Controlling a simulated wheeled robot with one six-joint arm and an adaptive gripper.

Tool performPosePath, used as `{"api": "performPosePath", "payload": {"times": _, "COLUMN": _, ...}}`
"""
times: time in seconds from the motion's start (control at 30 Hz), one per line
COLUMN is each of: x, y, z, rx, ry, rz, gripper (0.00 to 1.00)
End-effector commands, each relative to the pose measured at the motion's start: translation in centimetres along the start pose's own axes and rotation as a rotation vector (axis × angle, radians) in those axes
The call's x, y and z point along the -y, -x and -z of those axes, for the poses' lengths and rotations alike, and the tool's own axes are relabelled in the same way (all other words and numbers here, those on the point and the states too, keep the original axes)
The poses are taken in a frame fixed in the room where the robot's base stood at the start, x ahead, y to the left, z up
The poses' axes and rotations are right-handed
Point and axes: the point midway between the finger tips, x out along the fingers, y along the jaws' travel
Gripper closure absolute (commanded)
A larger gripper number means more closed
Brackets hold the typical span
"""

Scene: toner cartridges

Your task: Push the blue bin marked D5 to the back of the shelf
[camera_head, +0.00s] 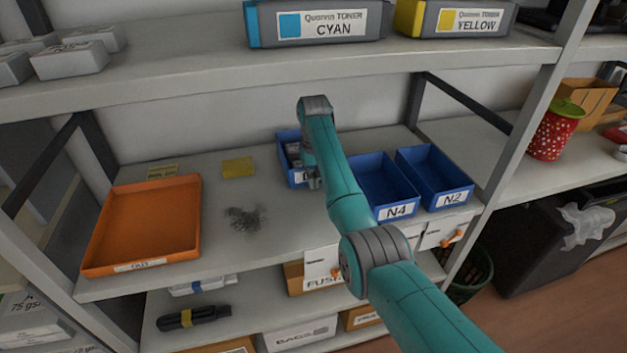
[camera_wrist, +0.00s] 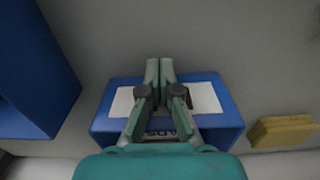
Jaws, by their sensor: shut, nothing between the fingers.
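The blue bin marked D5 (camera_head: 283,159) stands on the middle shelf, left of the bin N4, and my arm hides much of it. Grey items show inside it. In the wrist view the bin (camera_wrist: 222,122) is below my gripper, with a white label whose upside-down letters are partly covered. My gripper (camera_wrist: 159,66) is shut and empty, with its fingers together over the label. In the head view my gripper (camera_head: 313,182) is at the bin's front right side. I cannot tell whether it touches the bin.
Blue bins N4 (camera_head: 388,186) and N2 (camera_head: 436,178) stand to the right. An orange tray (camera_head: 146,226) is at the left, with a grey pile (camera_head: 244,218) and a yellow block (camera_head: 238,167) between it and D5. The upper shelf (camera_head: 200,78) overhangs with toner boxes.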

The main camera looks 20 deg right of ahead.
Motion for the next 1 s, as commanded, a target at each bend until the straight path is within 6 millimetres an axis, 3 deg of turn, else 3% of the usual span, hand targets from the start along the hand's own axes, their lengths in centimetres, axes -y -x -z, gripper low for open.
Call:
{"api": "performPosePath", "payload": {"times": 0.53, "x": 0.0, "y": 0.1, "z": 2.1, "rx": -0.001, "ry": 0.0, "rz": 0.0, "gripper": 1.0}}
{"api": "performPosePath", "payload": {"times": 1.0, "x": 0.0, "y": 0.0, "z": 2.3, "rx": 0.0, "ry": 0.0, "rz": 0.0, "gripper": 1.0}}
